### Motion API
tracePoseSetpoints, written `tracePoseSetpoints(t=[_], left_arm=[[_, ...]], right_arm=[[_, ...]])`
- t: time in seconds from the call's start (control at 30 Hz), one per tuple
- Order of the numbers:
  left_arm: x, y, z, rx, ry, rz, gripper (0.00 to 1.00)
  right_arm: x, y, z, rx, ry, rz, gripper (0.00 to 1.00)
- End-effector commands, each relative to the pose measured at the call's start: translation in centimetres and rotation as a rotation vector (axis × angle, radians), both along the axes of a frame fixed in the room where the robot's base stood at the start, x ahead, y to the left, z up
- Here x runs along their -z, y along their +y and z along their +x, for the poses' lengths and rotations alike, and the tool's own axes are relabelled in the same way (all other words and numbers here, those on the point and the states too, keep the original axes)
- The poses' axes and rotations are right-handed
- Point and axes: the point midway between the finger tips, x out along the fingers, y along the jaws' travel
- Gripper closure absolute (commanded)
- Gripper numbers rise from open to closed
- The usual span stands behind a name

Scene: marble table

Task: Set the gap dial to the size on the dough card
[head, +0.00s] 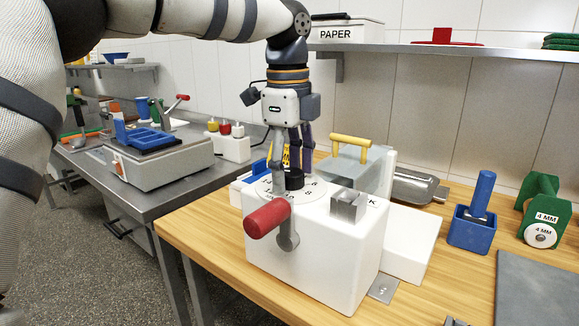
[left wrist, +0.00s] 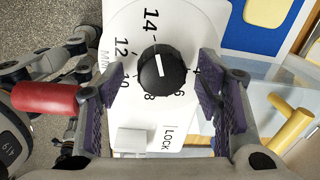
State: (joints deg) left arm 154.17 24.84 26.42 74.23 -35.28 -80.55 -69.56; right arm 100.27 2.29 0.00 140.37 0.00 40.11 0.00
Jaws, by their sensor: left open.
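The gap dial is a black knob (left wrist: 163,72) with a white line, on a white plate numbered 4 to 14. My left gripper (head: 293,174) is open above the knob (head: 294,181), pointing down. In the left wrist view its purple pads (left wrist: 164,88) stand either side of the knob, apart from it. A yellow card with dark marks (head: 286,157) shows behind the gripper; its text is unreadable and I cannot tell whether it is the dough card.
The white machine (head: 315,255) has a red crank handle (head: 267,217) in front and a metal block (head: 348,206) by LOCK. A yellow-handled clear cover (head: 352,145) is behind. Right are a blue holder (head: 472,230) and green stand (head: 543,205) labelled 4 MM. A small grey tip at the bottom edge is unclear.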

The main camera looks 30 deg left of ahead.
Motion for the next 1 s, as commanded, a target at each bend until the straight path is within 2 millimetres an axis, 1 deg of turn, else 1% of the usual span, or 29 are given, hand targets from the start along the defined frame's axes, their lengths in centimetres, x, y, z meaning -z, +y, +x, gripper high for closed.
tracePoseSetpoints(t=[0.17,0.27,0.3,0.37,0.4,0.73,0.87,1.0], left_arm=[[0.07,0.01,0.02,0.0,0.001,0.0,0.41],[0.05,0.01,0.01,0.0,0.001,0.0,0.62],[0.05,0.01,0.01,0.0,0.001,0.0,0.71],[0.05,0.01,0.01,0.0,0.002,0.0,0.84],[0.05,0.01,0.01,0.0,0.002,0.001,0.9],[0.05,0.0,0.01,-0.038,0.002,0.002,0.89],[0.04,0.0,0.01,-0.104,0.003,0.002,0.89],[0.03,-0.02,0.02,-0.213,0.003,0.003,0.89]], right_arm=[[0.03,0.0,-0.02,0.0,0.001,0.0,0.51],[0.03,0.0,-0.02,0.0,0.001,0.0,0.51],[0.03,0.0,-0.02,0.0,0.001,0.0,0.51],[0.03,0.0,-0.02,0.0,0.001,0.0,0.51],[0.03,0.0,-0.02,0.0,0.001,0.0,0.51],[0.04,0.0,-0.03,0.0,0.001,0.0,0.51],[0.04,0.0,-0.03,0.0,0.001,0.0,0.51],[0.04,0.0,-0.03,0.0,0.001,0.0,0.51]])
